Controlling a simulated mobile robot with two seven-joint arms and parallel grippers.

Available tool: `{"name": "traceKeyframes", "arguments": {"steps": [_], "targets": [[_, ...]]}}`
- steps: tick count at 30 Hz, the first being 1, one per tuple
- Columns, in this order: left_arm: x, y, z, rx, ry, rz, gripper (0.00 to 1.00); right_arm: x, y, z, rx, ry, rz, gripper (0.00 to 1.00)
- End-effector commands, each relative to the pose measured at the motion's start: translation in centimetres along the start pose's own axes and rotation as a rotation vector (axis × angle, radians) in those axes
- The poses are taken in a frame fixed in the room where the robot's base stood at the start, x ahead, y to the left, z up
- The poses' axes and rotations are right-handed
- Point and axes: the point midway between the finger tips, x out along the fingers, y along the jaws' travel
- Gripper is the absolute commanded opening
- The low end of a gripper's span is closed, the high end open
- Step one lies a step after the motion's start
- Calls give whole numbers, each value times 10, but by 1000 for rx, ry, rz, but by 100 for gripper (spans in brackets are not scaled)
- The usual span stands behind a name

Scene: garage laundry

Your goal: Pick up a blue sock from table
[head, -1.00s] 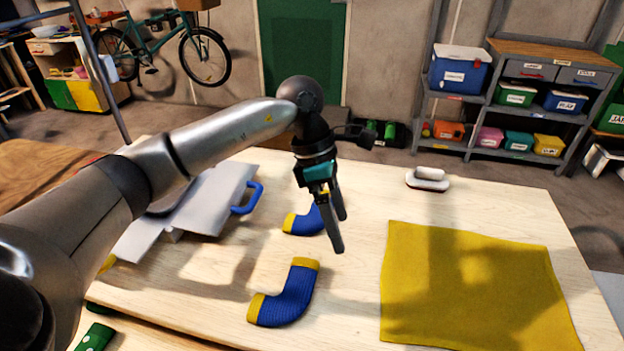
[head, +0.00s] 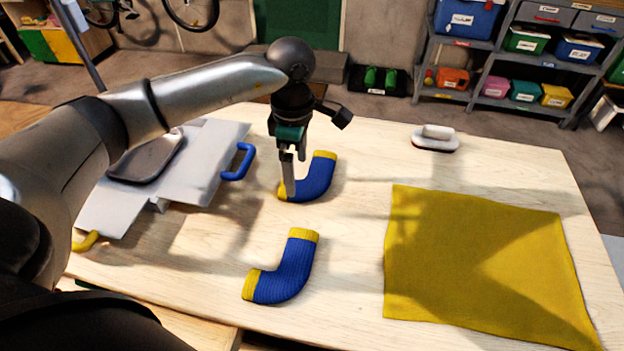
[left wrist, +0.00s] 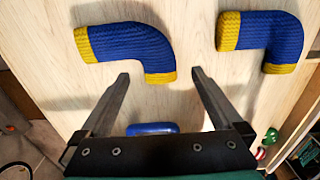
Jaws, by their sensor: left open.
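Two blue socks with yellow ends lie bent on the wooden table (head: 200,290). The far sock (head: 318,178) is partly behind my left gripper (head: 290,188). The near sock (head: 291,272) lies closer to the front. In the left wrist view, the far sock (left wrist: 130,43) is at upper left, beyond the open fingertips of the left gripper (left wrist: 160,73), and the near sock (left wrist: 285,38) is at upper right. The left gripper is empty and points down at the far sock; whether it touches the sock is unclear. My right gripper does not show.
An ironing board (head: 200,190) with a blue handle (head: 240,162) lies left of the socks. A yellow cloth (head: 470,260) covers the table's right side. A white brush-like object (head: 436,140) stands at the back. Bare wood lies between socks and cloth.

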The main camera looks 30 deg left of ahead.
Motion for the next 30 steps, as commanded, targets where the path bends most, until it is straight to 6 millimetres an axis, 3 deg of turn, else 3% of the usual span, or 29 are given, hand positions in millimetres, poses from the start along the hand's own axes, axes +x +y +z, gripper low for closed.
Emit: {"name": "traceKeyframes", "arguments": {"steps": [5,15,21,30], "targets": [[9,0,0,-1,0,-1,100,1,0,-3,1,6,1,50],[54,0,0,-1,-1,-1,100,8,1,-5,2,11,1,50],[55,0,0,-1,-1,1,100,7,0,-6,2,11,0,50],[54,0,0,-1,-1,1,68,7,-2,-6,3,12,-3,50]]}}
